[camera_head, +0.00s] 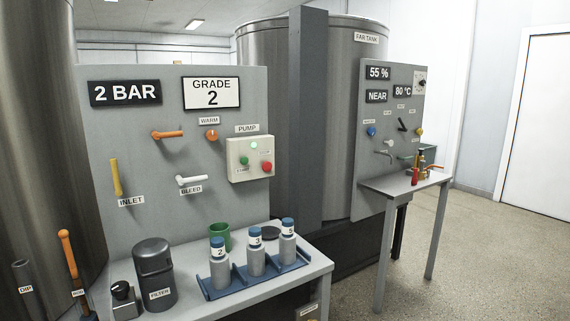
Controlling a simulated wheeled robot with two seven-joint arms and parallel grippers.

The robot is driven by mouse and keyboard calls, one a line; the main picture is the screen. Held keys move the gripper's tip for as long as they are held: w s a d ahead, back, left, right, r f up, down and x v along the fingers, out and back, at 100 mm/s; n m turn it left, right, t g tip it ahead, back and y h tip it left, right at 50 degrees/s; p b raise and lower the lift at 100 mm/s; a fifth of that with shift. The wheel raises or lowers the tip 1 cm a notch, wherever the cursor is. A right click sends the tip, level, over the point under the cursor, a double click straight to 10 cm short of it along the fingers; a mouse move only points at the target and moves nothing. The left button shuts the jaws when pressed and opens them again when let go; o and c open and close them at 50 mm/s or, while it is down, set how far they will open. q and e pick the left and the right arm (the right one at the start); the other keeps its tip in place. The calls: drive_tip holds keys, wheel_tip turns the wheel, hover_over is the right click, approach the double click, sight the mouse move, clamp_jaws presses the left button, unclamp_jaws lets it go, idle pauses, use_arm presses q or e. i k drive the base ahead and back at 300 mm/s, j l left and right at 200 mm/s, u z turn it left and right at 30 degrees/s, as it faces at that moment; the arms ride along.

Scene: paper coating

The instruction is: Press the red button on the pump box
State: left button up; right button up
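The pump box (238,160) is a pale box under a "PUMP" label, at the right side of the near grey panel. Its red button (267,167) sits at the lower right of the box. A green button (244,161) is to its left, and a bright green lamp (254,144) glows above them. Neither of my grippers shows in the head view, and nothing covers the red button.
The near panel (130,220) also carries an orange lever, a white bleed lever and a yellow inlet handle. Below, a bench (185,307) holds a dark filter canister (154,274), a green cup (219,236) and a blue rack (219,294) of numbered bottles. A second panel and table stand right, beside open floor.

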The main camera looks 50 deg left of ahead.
sight(266, 166)
drive_tip(key=i+u, duration=0.85)
drive_tip(key=i+l+u, duration=0.2)
drive_tip(key=i+u, duration=0.25)
drive_tip(key=k, duration=0.05)
